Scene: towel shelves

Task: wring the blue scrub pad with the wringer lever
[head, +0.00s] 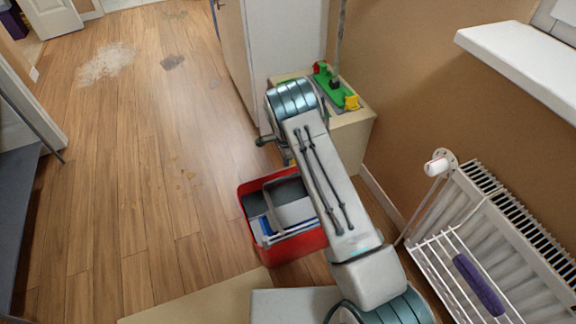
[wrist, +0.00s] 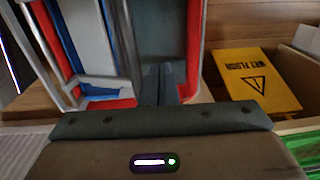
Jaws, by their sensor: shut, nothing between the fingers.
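A red bucket (head: 286,248) with a pale grey wringer (head: 294,212) inside it stands on the floor below my arm. Blue parts (head: 265,226) show inside it at the left; I cannot tell whether one is the scrub pad. In the wrist view the red bucket wall (wrist: 193,50), a pale frame (wrist: 127,45) and a blue patch (wrist: 100,91) are close. My gripper (wrist: 160,82) is shut and empty beside the frame, in front of a grey panel. I cannot make out the wringer lever clearly. My arm hides the gripper in the head view.
A cabinet (head: 350,130) with coloured items stands behind the bucket. A radiator (head: 500,230) with a rack holding a purple roll (head: 478,284) is at right. The left floor is open.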

